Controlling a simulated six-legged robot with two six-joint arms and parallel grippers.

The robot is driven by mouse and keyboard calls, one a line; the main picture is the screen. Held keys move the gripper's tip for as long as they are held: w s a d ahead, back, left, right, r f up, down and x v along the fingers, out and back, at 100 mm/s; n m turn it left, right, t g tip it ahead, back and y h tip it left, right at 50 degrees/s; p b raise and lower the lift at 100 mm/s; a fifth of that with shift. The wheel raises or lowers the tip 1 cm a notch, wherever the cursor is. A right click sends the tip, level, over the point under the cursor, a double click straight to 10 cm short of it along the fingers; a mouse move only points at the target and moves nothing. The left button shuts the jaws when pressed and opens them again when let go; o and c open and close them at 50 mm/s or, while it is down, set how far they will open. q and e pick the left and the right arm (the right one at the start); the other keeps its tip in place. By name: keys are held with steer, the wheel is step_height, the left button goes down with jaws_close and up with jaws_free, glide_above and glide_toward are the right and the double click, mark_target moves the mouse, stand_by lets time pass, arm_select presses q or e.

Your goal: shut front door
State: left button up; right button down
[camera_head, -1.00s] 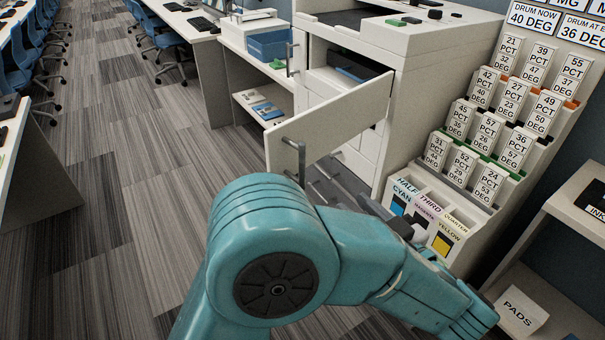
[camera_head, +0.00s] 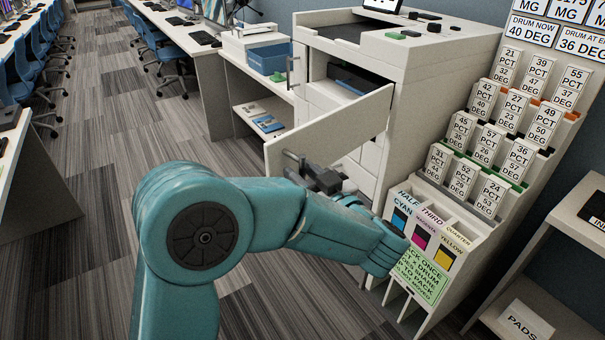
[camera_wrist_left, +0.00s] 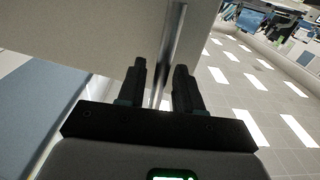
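The front door (camera_head: 335,122) is a pale panel swung open from the white cabinet machine (camera_head: 440,70). Its free edge points left, towards the aisle. My left gripper (camera_head: 286,165) is at the low free end of the door, where it hides the door's bar handle in the head view. In the left wrist view, the metal handle (camera_wrist_left: 172,45) runs between the two spread fingers (camera_wrist_left: 160,82), with the door panel (camera_wrist_left: 95,35) behind it. Gaps show beside the bar, so the gripper looks open. I cannot tell how deep the bar sits. My right gripper is not in view.
A dark opening (camera_head: 350,80) shows in the cabinet behind the door. A rack of labelled cartridges (camera_head: 500,120) stands close on the right. A shelf desk (camera_head: 235,75) with a blue bin stands left of the cabinet. The carpet aisle (camera_head: 120,130) is clear.

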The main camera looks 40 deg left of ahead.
arm_select(q)
steer(key=shift+a, duration=0.2)
steer(key=shift+w, duration=0.1)
jaws_close()
steer(key=shift+a, duration=0.1)
